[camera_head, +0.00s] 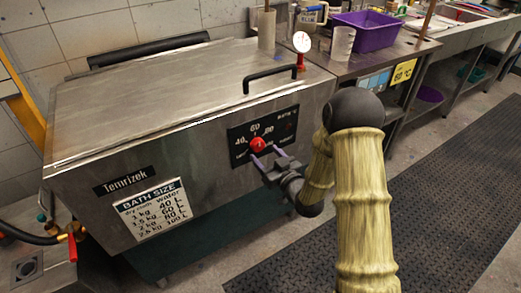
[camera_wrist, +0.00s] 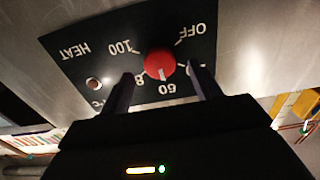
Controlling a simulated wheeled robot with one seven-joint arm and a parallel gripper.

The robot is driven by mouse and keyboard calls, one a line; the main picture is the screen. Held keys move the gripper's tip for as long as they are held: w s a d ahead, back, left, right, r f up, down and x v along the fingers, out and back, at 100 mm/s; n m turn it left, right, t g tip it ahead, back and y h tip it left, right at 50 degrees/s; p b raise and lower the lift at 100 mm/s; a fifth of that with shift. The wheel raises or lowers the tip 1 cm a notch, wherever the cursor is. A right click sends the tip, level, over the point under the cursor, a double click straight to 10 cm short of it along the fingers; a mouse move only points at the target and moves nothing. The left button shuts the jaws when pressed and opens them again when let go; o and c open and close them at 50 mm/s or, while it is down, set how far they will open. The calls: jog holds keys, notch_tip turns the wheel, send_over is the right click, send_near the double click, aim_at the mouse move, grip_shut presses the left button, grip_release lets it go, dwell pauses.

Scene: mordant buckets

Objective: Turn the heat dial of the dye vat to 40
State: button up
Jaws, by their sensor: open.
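The dye vat (camera_head: 190,85) is a large steel box with a slanted lid. Its round red heat dial (camera_head: 258,144) sits on a black panel (camera_head: 285,117) on the front. In the wrist view the dial (camera_wrist: 158,62) appears upside down, and its white mark points at about 60. The 40 label is mostly covered by a finger there but shows in the head view (camera_head: 243,141). My gripper (camera_head: 266,153) is open, its two fingers just in front of and below the dial. In the wrist view the fingers (camera_wrist: 159,76) straddle the dial without visible contact.
A black lid handle (camera_head: 271,77) and a red-stemmed gauge (camera_head: 302,43) are above the panel. A bath size label (camera_head: 154,209) is on the front, left of my gripper. A bench with a purple basin (camera_head: 370,32) stands behind right. Black floor matting (camera_head: 440,165) on the right is clear.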

aim_at(260, 148)
jog(key=shift+x, duration=1.95)
jog(key=shift+d, duration=0.1)
jog(key=c, duration=1)
jog(key=shift+o, duration=0.2)
